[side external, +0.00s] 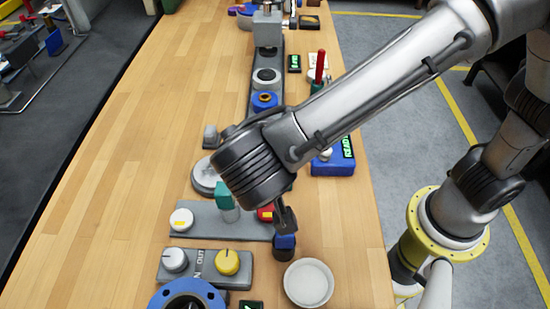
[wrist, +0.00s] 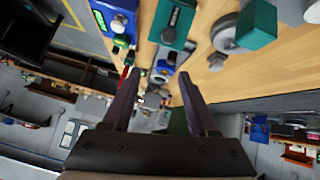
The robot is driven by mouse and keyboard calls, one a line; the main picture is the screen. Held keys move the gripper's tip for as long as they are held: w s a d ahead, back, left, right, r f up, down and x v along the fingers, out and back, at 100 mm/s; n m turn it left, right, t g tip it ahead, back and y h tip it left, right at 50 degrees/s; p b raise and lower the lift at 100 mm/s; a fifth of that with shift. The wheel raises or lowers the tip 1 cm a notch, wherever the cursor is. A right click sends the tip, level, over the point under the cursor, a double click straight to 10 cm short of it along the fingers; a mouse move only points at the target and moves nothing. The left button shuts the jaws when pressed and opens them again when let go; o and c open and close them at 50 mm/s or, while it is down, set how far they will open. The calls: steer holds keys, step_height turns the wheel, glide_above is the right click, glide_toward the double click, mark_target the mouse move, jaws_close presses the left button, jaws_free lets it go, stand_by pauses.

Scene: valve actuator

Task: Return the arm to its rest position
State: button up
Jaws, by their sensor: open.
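My gripper (wrist: 158,90) is open in the wrist view, its two dark fingers spread apart with nothing held between them. In the side view my gripper (side external: 286,222) hangs low over the near right part of the bench, below the grey wrist. A small dark blue piece (side external: 285,242) shows right below the visible finger; I cannot tell whether they touch. The other finger is mostly hidden. The wrist covers part of a grey plate (side external: 205,214) that bears a teal-topped piece (side external: 224,196) and a white knob (side external: 181,220).
A two-knob panel (side external: 203,266), a blue flange (side external: 187,294) and a pale round dish (side external: 308,283) stand near the front. A blue box (side external: 333,164) and a red-handled tool (side external: 319,68) are at the right. The wooden bench's left side (side external: 130,150) is clear.

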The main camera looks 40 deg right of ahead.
steer(key=shift+r, duration=0.85)
